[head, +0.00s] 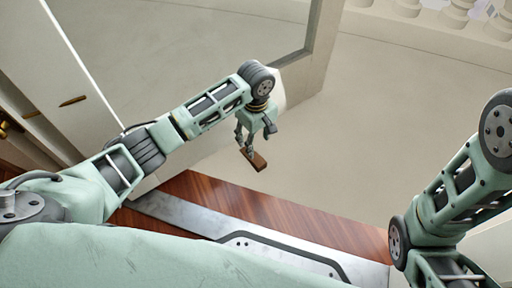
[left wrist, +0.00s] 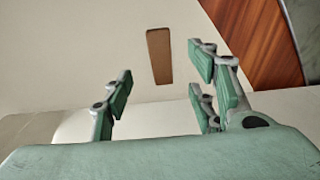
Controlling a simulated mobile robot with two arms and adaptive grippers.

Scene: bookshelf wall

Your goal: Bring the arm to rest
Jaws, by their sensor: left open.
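My left arm reaches in from the left in the head view, and its gripper (head: 246,146) points down over the pale floor. In the left wrist view the fingers of this gripper (left wrist: 160,88) stand apart with nothing between them. A small brown block-like thing (head: 254,161) shows just below the fingertips in the head view. The same brown piece (left wrist: 159,56) lies beyond the open fingers in the left wrist view, apart from them. Part of my right arm shows at the right edge of the head view; its gripper is out of sight.
A reddish wood floor strip (head: 300,226) with a grey metal plate (head: 185,213) lies below the left arm. A white panel with brass-coloured handles (head: 73,101) stands at the left. A pale balustrade (head: 455,17) is at the upper right. The pale floor (head: 345,130) between is clear.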

